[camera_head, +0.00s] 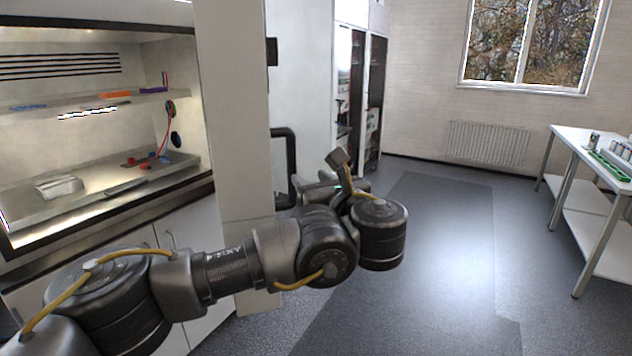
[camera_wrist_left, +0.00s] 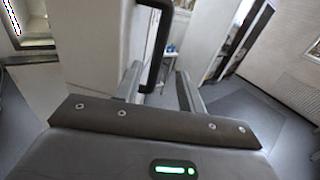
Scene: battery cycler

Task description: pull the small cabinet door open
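The cabinet front is a tall white panel (camera_wrist_left: 88,40) with a black bar handle (camera_wrist_left: 158,50) in the left wrist view. In the head view the handle (camera_head: 291,150) shows as a dark loop left of my left gripper (camera_head: 306,187), partly hidden low down by it. In the left wrist view my left gripper (camera_wrist_left: 158,76) has its two fingers apart. The lower end of the handle shows in the gap between them, closer to the left finger. I cannot tell whether they touch. The door looks closed. My right gripper is in neither view.
A lit fume hood (camera_head: 90,120) with items on its shelves stands at the left. Tall dark-doored cabinets (camera_head: 375,100) stand at the back. A white table (camera_head: 575,140) is at the right. The grey floor (camera_head: 440,250) between is clear.

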